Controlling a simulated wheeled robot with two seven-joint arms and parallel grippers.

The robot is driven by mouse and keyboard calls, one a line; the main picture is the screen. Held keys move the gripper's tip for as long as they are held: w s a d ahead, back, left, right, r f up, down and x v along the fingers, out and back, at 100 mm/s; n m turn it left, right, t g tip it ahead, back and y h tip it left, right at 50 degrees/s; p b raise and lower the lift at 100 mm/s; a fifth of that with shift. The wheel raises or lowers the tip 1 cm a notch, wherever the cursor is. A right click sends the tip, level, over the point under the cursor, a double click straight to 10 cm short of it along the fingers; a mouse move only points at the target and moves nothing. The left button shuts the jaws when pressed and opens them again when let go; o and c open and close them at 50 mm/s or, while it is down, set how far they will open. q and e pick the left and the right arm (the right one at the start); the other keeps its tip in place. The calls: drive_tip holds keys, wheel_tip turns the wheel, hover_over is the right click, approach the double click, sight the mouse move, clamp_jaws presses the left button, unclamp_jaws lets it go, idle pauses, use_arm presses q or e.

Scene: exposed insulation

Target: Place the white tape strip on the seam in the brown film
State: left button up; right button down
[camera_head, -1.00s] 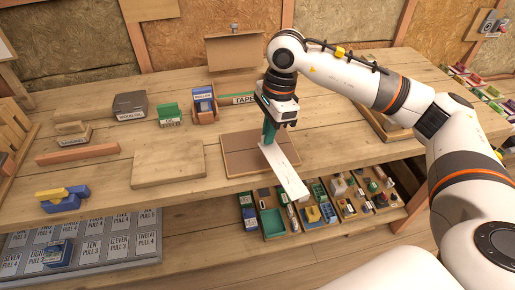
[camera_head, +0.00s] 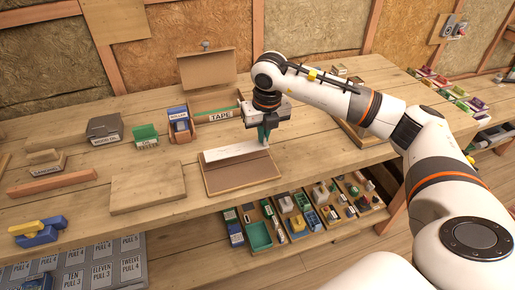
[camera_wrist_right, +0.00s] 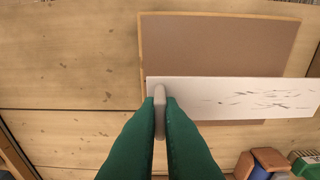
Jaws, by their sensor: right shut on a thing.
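The brown film (camera_head: 240,178) is a flat panel with a light wooden edge on the bench; it fills the upper part of the wrist view (camera_wrist_right: 218,45). The white tape strip (camera_head: 234,151) lies level across its far part, and dark marks show on it in the wrist view (camera_wrist_right: 240,95). My right gripper (camera_head: 264,140) points down with green fingers (camera_wrist_right: 161,95), shut at one end of the strip on a grey piece. I cannot tell whether the strip touches the film. No seam shows; the strip may cover it. My left gripper is not in view.
An open cardboard box labelled TAPE (camera_head: 215,108) stands just behind the panel. A bare wooden board (camera_head: 148,187) lies left of the panel. Parts trays (camera_head: 258,235) sit below the bench edge.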

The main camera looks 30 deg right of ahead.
sight(263, 144)
wheel_tip(263, 144, down, 5)
drive_tip(key=shift+f+p, duration=0.1)
drive_tip(key=shift+p, duration=0.2)
drive_tip(key=shift+s+f+b, duration=0.2)
drive_tip(key=shift+f+b, duration=0.35)
drive_tip(key=shift+b, duration=0.1)
drive_tip(key=c, duration=1.6)
unclamp_jaws()
drive_tip(key=shift+s+f, duration=0.1)
drive_tip(key=shift+f, duration=0.05)
drive_tip(key=shift+a, duration=0.15)
drive_tip(key=shift+r+p, duration=0.65)
drive_tip(key=shift+w+r, duration=0.25)
drive_tip(key=shift+r, duration=0.1)
drive_tip(key=r, duration=0.3)
drive_tip(key=s+r+b, duration=0.1)
drive_tip(key=r, duration=0.7)
drive_tip(key=shift+s+r+b, duration=0.25)
drive_tip(key=shift+s+b, duration=0.05)
